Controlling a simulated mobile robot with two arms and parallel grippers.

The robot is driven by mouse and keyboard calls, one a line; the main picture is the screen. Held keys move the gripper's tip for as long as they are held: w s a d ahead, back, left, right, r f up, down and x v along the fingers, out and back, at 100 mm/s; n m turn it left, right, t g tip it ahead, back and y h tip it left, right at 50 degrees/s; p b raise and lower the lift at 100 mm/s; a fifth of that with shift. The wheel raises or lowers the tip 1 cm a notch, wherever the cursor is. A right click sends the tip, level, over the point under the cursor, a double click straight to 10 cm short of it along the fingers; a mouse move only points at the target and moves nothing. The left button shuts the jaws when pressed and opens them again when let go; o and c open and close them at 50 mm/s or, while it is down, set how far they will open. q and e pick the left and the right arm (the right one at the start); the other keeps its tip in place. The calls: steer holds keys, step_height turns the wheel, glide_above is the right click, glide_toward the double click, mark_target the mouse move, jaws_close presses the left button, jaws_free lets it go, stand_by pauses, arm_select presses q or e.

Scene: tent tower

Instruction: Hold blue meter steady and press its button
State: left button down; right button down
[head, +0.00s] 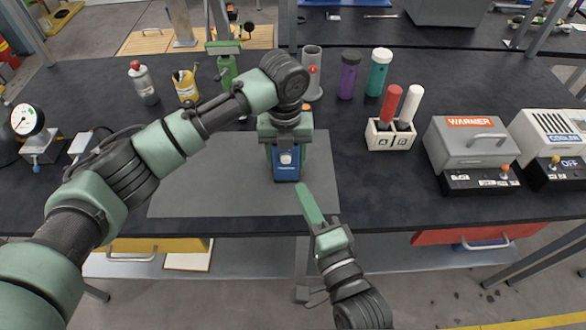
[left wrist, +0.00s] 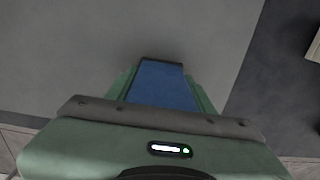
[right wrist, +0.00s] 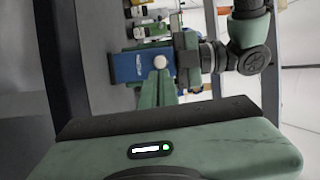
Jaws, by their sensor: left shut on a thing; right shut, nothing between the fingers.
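The blue meter (head: 286,172) is over the grey mat (head: 200,180), with a pale round button (head: 286,158) on its front face. My left gripper (head: 285,147) comes down from above and is shut on the meter. In the left wrist view the meter's blue top (left wrist: 160,85) sits between the green fingers. My right gripper (head: 303,190) is shut and empty, just in front of the meter's lower right. In the right wrist view its closed fingertips (right wrist: 158,80) are right by the white button (right wrist: 159,62); I cannot tell whether they touch.
A holder with red and white tubes (head: 390,137) stands right of the mat, beside a grey warmer (head: 470,145) and a cooler (head: 550,140). Bottles stand behind the mat. A round gauge (head: 27,121) is at far left. The mat's left part is clear.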

steer(key=n, duration=0.4)
steer(key=shift+s+d+y, duration=0.3)
steer(key=shift+s, duration=0.05)
steer(key=n, duration=0.4)
steer(key=shift+s+d+g+y, duration=0.25)
steer(key=shift+d+g+y, duration=0.05)
steer(key=s+d+n+g+y, duration=0.1)
steer(key=n, duration=0.9)
steer(key=s+d+r+n+g+y, duration=0.1)
steer(key=s+n, duration=0.1)
steer(key=n, duration=0.8)
steer(key=s+d+n+g+y, duration=0.1)
steer(key=n, duration=1)
steer(key=shift+s+d+r+y, duration=0.2)
steer(key=shift+r+y, duration=0.1)
steer(key=shift+y, duration=0.1)
